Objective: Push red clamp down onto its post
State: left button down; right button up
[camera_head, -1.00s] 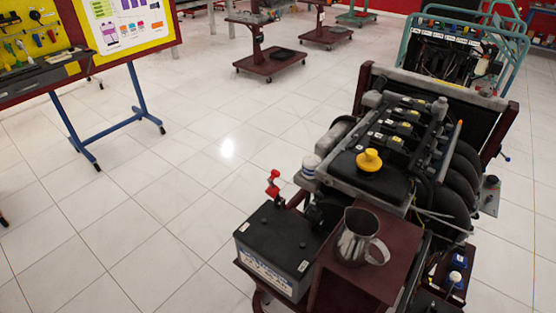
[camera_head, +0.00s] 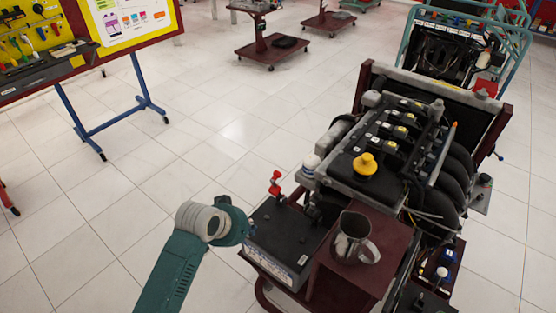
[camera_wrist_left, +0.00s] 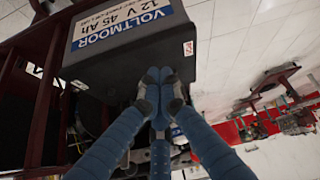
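The red clamp (camera_head: 275,186) stands up at the far left corner of the black battery (camera_head: 285,238). Whether it sits on its post cannot be made out. My left gripper (camera_head: 246,226) is beside the battery's left side, below and left of the clamp in the head view. In the left wrist view the blue fingers (camera_wrist_left: 160,76) come together at the tips with nothing seen between them, close in front of the battery (camera_wrist_left: 125,58), which appears upside down with its label. The clamp is not visible there. My right gripper is not in view.
A metal jug (camera_head: 354,240) stands on a dark red stand (camera_head: 385,262) right of the battery. The engine (camera_head: 390,150) with a yellow cap (camera_head: 365,164) is behind. Open tiled floor lies to the left; a tool board (camera_head: 45,50) stands farther left.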

pick_arm(q)
jog(key=w+d+r+m+h, duration=0.1)
jog(key=w+d+r, duration=0.2)
jog(key=w+r, duration=0.3)
jog(key=w+d+r+m+t, duration=0.1)
jog(key=w+d+r, duration=0.2)
jog(key=r, duration=1.2)
jog(key=w+p, duration=0.1)
jog(key=w, duration=0.2)
jog(key=shift+w+m+t+h, duration=0.15)
jog(key=shift+m+t+h, duration=0.15)
jog(key=shift+h, duration=0.1)
jog(key=shift+f, duration=0.1)
jog(key=shift+w+d+f+p, duration=0.25)
jog(key=shift+w+f+p, duration=0.25)
jog(key=shift+f, duration=0.95)
jog(key=shift+w+d+f+p, duration=0.35)
jog(key=shift+f+p, duration=0.4)
jog(key=shift+f, duration=0.65)
jog(key=shift+w+d+f+p, duration=0.2)
jog(key=shift+w+f+p, duration=0.3)
jog(key=shift+f, duration=0.95)
jog(key=shift+s+f, duration=0.1)
jog(key=shift+d, duration=0.1)
